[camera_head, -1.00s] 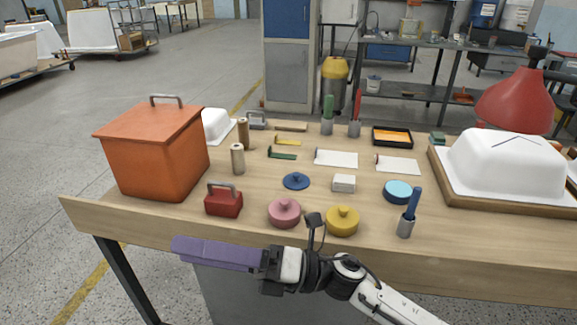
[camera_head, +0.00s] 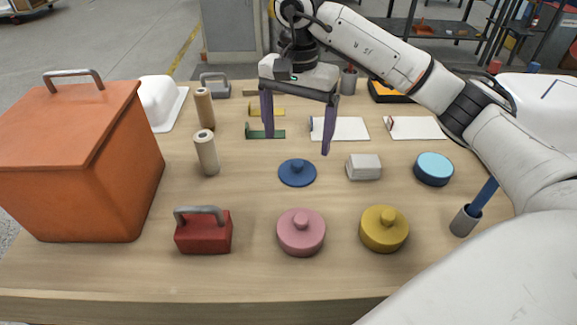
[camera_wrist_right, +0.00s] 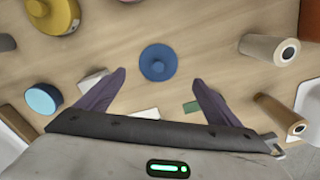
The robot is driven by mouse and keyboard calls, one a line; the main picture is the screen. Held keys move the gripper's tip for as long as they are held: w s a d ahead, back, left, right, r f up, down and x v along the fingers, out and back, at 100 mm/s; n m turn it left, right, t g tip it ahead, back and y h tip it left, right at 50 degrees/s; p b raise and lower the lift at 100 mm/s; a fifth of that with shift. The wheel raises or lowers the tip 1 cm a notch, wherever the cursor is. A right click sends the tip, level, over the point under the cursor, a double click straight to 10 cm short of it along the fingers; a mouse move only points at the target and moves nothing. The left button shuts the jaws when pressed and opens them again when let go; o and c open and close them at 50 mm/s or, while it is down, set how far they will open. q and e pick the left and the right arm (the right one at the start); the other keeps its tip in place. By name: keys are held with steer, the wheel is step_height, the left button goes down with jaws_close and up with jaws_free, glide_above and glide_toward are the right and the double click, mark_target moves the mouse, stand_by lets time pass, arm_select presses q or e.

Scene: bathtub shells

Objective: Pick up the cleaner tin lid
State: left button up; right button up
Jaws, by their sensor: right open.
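A blue round lid (camera_head: 297,173) with a small knob on top lies flat on the wooden table, and it also shows in the right wrist view (camera_wrist_right: 158,62). It looks like the cleaner tin lid. My right gripper (camera_head: 297,145) is open and empty above the table, fingers pointing down. Its purple fingers straddle the line to the lid, which lies just beyond the fingertips in the right wrist view (camera_wrist_right: 158,78). Nothing touches the lid. My left gripper is not in view.
A pink knobbed tin (camera_head: 301,232), a yellow knobbed tin (camera_head: 384,229) and a white block (camera_head: 363,167) stand near the lid. A light-blue round tin (camera_head: 433,169) is further right. A red handled block (camera_head: 203,232), tan rolls (camera_head: 206,153) and an orange box (camera_head: 75,165) are left.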

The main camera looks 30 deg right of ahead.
mark_target(297, 163)
steer(key=shift+s+f, duration=0.25)
steer(key=shift+f, duration=3.5)
steer(key=shift+c, duration=0.5)
steer(key=c, duration=1.1)
steer(key=shift+r, duration=0.15)
